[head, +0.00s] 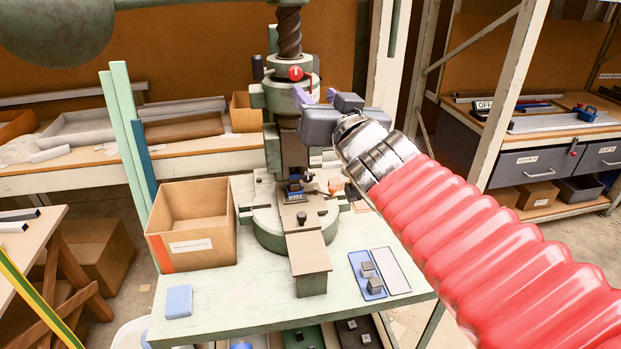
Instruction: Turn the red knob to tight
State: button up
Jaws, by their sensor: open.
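The red knob (295,73) is on the front of the green fly press, just below the thick screw (288,32). A small pale mark shows on its face; I cannot read any label or its setting. My gripper (316,95) has purple fingertips spread apart, open and empty. It is just below and to the right of the knob in the picture; I cannot tell the gap in depth. My red-sleeved arm comes in from the lower right and hides part of the press's right side.
The press stands on a pale green table (225,300). A cardboard box (192,225) is on its left, a blue block (178,301) at the front left, and a blue tray (368,274) with small metal blocks at the front right. A green ball weight (55,30) hangs at upper left.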

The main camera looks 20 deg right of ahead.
jog(key=s+d+f+g+h, duration=0.1)
jog(key=s+f+g, duration=0.3)
jog(key=f, duration=0.5)
jog(key=s+d+f+g+h, duration=0.1)
jog(key=s+d+f+g, duration=0.1)
jog(key=s+f+g, duration=0.3)
jog(key=shift+s+f, duration=0.85)
jog(key=shift+f, duration=1.45)
jog(key=shift+d, duration=0.1)
jog(key=s+a+f+n+g+y, duration=0.2)
jog(key=s+a+f, duration=0.4)
jog(key=s+a, duration=0.4)
jog(key=shift+g+y, duration=0.5)
jog(key=shift+g, duration=0.2)
